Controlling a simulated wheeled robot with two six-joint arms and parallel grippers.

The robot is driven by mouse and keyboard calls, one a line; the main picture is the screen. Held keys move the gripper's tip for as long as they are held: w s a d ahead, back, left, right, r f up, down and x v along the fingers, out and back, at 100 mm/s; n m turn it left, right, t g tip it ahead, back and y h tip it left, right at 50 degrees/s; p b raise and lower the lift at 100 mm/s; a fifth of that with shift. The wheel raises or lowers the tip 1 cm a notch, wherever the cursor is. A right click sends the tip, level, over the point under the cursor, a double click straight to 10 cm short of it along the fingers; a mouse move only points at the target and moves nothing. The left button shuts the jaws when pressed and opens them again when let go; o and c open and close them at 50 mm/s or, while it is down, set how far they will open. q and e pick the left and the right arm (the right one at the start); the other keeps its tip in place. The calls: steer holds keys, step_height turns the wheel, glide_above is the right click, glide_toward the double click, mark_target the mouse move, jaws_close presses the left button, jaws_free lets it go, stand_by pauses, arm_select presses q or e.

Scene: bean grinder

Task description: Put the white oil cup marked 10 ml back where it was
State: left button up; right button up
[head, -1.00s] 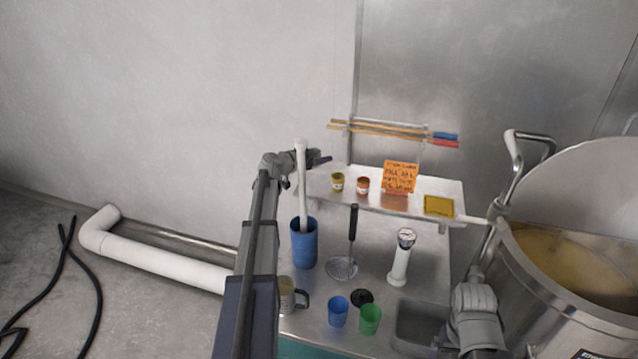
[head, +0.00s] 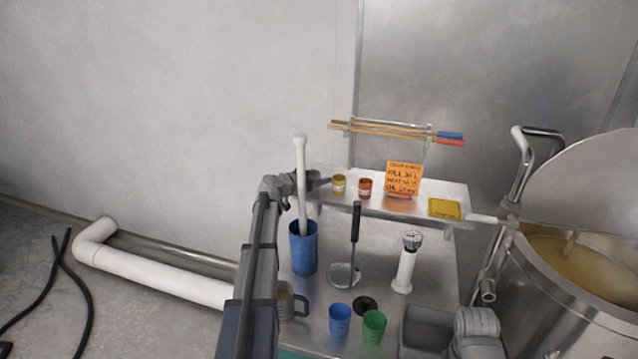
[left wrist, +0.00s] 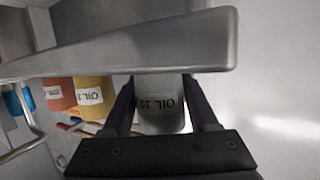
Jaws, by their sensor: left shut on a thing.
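The white oil cup (left wrist: 158,112) is between the two dark fingers of my left gripper (left wrist: 162,105) in the left wrist view, with "OIL 10" on its label. The gripper is shut on it. In the head view my left gripper (head: 316,184) is at the left end of the raised metal shelf (head: 428,192), left of the yellow oil cup (head: 339,184) and the orange oil cup (head: 365,188). The white cup cannot be made out there. In the wrist view the shelf edge (left wrist: 120,52) crosses in front of the cup's upper part; contact cannot be told. My right gripper is not in view.
A blue holder (head: 303,252) with a tall white rod (head: 301,165) stands close beside my left arm. An orange sign (head: 403,177) and a yellow pad (head: 445,209) occupy the shelf's right part. Below are a ladle (head: 355,222), a blue cup (head: 340,322) and a green cup (head: 374,327).

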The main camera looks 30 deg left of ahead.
arm_select(q)
steer(key=shift+f, duration=0.2)
steer(key=o, duration=1.3)
steer(key=shift+r, duration=0.1)
steer(key=shift+s+r, duration=0.25)
steer(key=shift+r, duration=0.05)
steer(key=p+v, duration=0.3)
steer(key=v, duration=0.8)
steer(key=shift+s, duration=0.2)
